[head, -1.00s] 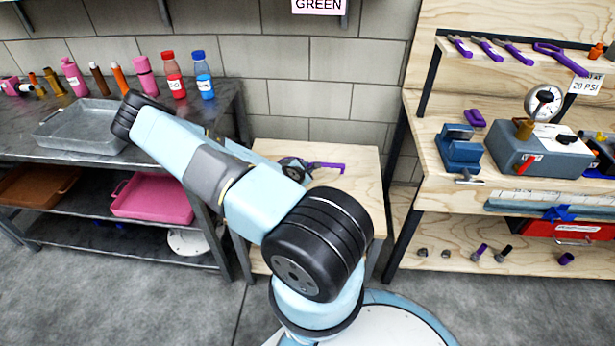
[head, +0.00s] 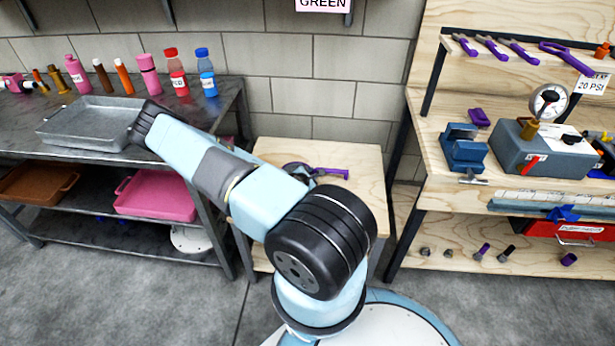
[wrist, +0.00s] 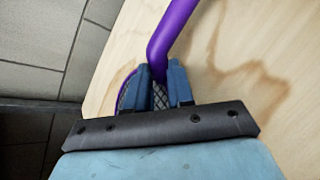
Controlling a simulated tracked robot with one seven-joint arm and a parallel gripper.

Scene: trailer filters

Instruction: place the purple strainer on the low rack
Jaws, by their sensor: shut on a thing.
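The purple strainer (head: 330,173) shows in the head view over the low wooden table (head: 362,205), with its handle pointing right. In the wrist view its purple handle (wrist: 172,35) runs upward, and part of its rim and mesh shows left of and between the fingers. My gripper (wrist: 165,80) is shut on the strainer where the handle meets the bowl. In the head view my arm hides most of the gripper and part of the strainer. I cannot tell whether the strainer touches the wood. No rack is clearly identifiable as the low one.
At left, a metal shelving unit (head: 225,105) holds a grey tray (head: 85,140) and several bottles. A pink tray (head: 160,208) and a brown tray (head: 40,190) sit below. A wooden workbench (head: 425,150) with tools stands at right. The low table's right side is clear.

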